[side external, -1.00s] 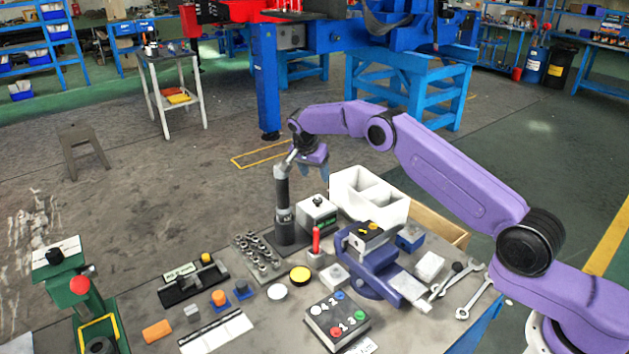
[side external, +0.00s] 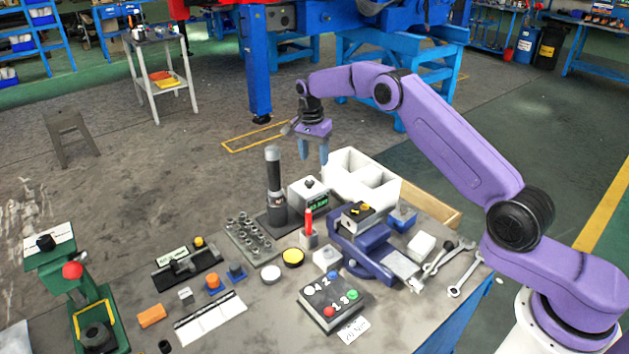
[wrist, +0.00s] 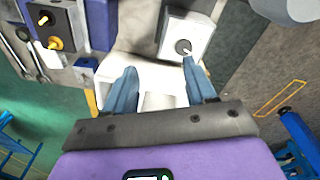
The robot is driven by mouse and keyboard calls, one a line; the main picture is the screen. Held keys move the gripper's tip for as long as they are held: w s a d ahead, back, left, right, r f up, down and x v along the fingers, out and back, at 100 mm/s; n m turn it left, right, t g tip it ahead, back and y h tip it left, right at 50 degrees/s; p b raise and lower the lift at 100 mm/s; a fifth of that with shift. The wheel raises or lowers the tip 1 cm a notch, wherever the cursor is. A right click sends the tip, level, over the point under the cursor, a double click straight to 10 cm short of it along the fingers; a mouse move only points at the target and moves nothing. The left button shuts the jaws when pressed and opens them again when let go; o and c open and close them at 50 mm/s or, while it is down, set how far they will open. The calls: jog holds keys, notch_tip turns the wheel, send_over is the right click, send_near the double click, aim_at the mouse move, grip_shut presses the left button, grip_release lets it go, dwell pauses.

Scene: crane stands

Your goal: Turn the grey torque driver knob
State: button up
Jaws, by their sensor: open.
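A light grey box (side external: 306,196) with a green display on its front stands near the back of the bench. A small dark grey knob (side external: 309,184) sits on its top; I take this as the torque driver knob. In the wrist view the knob (wrist: 183,46) is round with a pale pointer mark. My gripper (side external: 314,155) is above the box, blue fingers apart and pointing down, with nothing between them. In the wrist view the gripper (wrist: 160,68) has its right fingertip overlapping the knob's lower edge; contact cannot be told.
A tall black and grey cylinder (side external: 274,175) stands just left of the box. A white divided bin (side external: 372,180) is behind it to the right. A red-handled tool (side external: 309,224) stands in front. A blue-purple vise-like fixture (side external: 365,240) is to the right.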

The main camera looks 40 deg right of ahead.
jog(key=s+a+f+m+y, duration=0.1)
jog(key=s+a+m+y, duration=0.15)
jog(key=s+y, duration=0.45)
jog(key=s+d+r+m+t, duration=0.2)
jog(key=d+m+t, duration=0.4)
jog(key=m, duration=0.2)
jog(key=s+d+r+m+t, duration=0.2)
jog(key=s+d+m+t, duration=0.1)
jog(key=d+m+t, duration=0.35)
jog(key=m, duration=0.1)
send_near(309, 181)
jog(key=shift+h, duration=0.3)
jog(key=x, duration=0.8)
jog(key=shift+a+r, duration=0.1)
jog(key=c, duration=0.9)
